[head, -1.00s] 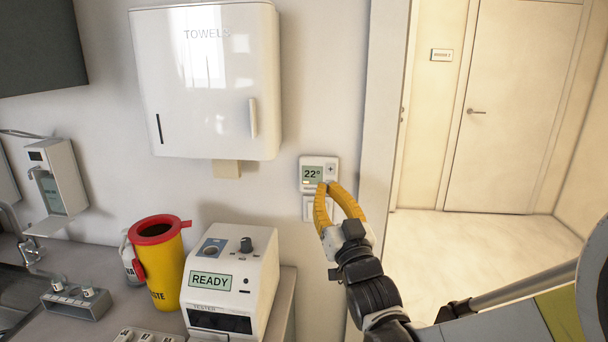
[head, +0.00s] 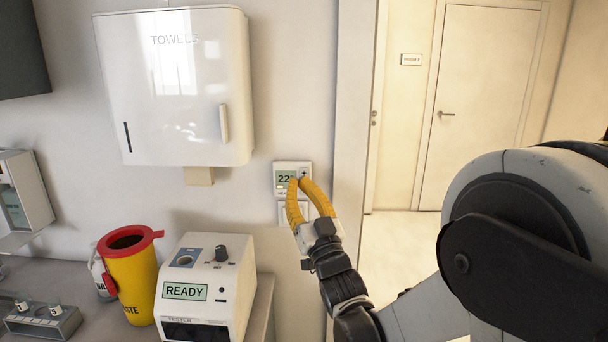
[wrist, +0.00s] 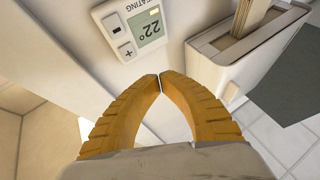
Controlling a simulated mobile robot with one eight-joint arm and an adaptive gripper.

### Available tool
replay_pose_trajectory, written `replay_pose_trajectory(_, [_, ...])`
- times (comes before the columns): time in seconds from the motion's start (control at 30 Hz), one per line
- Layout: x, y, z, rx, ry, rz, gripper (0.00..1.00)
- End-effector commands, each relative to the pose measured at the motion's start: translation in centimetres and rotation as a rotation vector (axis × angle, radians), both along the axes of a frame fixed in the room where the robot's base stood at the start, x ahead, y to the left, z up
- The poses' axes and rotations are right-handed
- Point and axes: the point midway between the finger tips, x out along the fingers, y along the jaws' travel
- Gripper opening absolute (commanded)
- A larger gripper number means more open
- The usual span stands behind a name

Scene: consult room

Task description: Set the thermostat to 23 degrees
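The thermostat (head: 281,189) is a small white unit on the wall below and right of the towel dispenser. Its display reads 22°, clear in the wrist view (wrist: 151,26), where the picture is upside down. Its plus button (wrist: 127,51) and minus button (wrist: 116,31) show there as separate keys. My gripper (head: 299,180) has yellow ribbed fingers, with tips together and nothing between them. In the head view the tips overlap the thermostat's right part, near the plus button. In the wrist view the tips (wrist: 161,76) appear apart from the plus button.
A white towel dispenser (head: 175,85) hangs above left. A tester reading READY (head: 205,265) and a yellow waste bin with red rim (head: 132,285) stand on the counter below. A door frame edge (head: 352,120) is close on the right, with a hallway beyond.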

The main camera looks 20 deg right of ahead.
Motion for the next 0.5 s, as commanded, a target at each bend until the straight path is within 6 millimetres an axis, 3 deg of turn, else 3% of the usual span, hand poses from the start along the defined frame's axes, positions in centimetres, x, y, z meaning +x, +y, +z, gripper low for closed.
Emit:
replay_pose_trajectory(0.2, [2.8, -1.0, 0.0, 0.000, 0.000, -0.001, 0.00])
replay_pose_trajectory(0.5, [4.7, -1.5, 0.0, -0.001, 0.000, 0.000, 0.00])
